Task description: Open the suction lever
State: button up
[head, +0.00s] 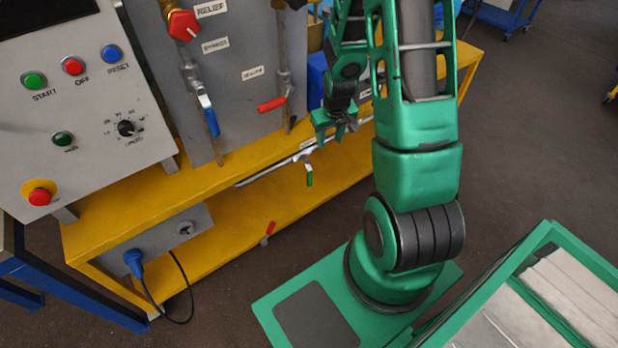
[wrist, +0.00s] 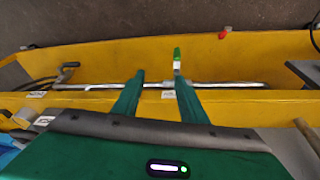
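A small lever with a green grip (head: 309,177) hangs from a valve on the thin silver pipe along the yellow frame. I cannot read its label, so I cannot confirm that it is the suction lever. My gripper (head: 334,138) is above and slightly right of this lever in the head view. In the wrist view the two green fingers (wrist: 158,80) are spread apart with nothing between them. There the green lever (wrist: 177,54) shows just beyond the tip of the right finger. I cannot tell whether they touch.
A blue lever (head: 209,116) and a red lever (head: 271,104) sit on the grey panel. A red valve knob (head: 183,25) is near the RELIEF label. Another red grip (head: 267,232) is lower down. The control box (head: 80,110) stands left. Floor right of my arm is open.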

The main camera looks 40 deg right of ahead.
jog(key=t, duration=0.2)
send_near(311, 174)
jog(key=x, duration=0.2)
jog(key=shift+n+y, duration=0.3)
jog(key=shift+y, duration=0.1)
jog(key=x, duration=1.1)
jog(key=shift+d, duration=0.3)
grip_shut()
